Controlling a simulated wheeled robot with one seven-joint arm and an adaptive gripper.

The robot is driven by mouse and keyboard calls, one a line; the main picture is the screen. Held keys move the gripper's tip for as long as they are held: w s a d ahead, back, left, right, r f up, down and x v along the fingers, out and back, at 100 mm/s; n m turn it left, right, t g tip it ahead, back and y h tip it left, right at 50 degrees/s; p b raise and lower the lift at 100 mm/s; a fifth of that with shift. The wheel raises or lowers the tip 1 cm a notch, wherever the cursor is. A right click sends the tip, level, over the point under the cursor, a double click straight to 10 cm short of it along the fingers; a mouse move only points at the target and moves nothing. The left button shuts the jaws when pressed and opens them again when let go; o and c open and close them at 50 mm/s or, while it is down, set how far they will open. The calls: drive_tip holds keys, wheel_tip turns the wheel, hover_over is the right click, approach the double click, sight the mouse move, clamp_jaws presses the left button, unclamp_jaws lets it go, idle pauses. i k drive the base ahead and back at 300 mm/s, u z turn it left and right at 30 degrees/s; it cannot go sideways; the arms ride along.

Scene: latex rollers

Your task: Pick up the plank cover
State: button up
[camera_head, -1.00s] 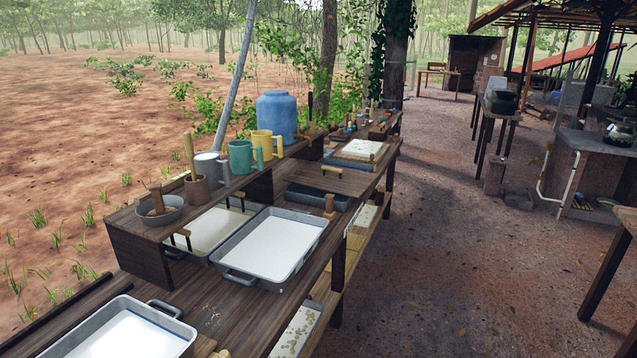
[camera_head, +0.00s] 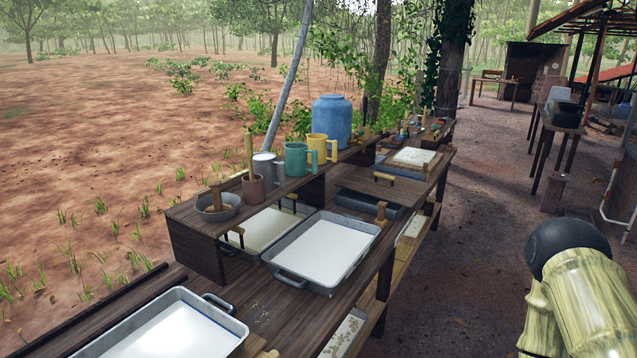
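The plank cover (camera_head: 372,187) looks like a flat dark brown board with a light wooden handle (camera_head: 384,177) on top. It lies over a dark tray (camera_head: 350,205) on the bench, to the right of the mugs. Most of that tray's inside is hidden under the board. A part of my arm (camera_head: 575,275), bamboo-coloured with a black joint, shows at the lower right, well apart from the cover. My gripper is not in view.
Grey trays of white liquid (camera_head: 322,248) (camera_head: 165,335) stand on the bench (camera_head: 265,310). Mugs (camera_head: 299,158), a bowl (camera_head: 217,207) and a blue barrel (camera_head: 332,121) stand on the raised shelf. A wooden block (camera_head: 381,213) stands near the cover. The path (camera_head: 460,270) right of the bench is clear.

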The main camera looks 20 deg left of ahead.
sight(405, 192)
drive_tip(key=u, duration=0.15)
drive_tip(key=i, duration=1.65)
